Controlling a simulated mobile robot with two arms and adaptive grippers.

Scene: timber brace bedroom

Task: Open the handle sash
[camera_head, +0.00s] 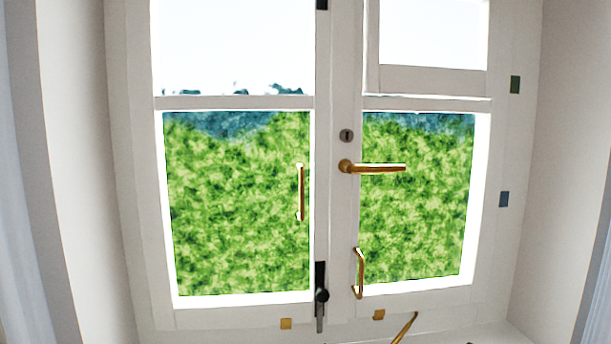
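The handle sash (342,220) is the right half of a white two-sash window and looks shut against the left sash (234,103). It bears a brass lever handle (378,168), which lies horizontal and points right. A dark keyhole plate (346,135) sits above the lever. A brass pull (360,273) stands low on the same sash. The left sash has an upright brass pull (300,192). A black bolt (321,296) is at the foot of the meeting line. Neither of my grippers shows.
A brass bar (405,328) slants up from the sill below the right sash. Small brass plates (286,323) sit along the bottom frame. White reveal walls (575,150) flank the window. The space before the sashes looks clear.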

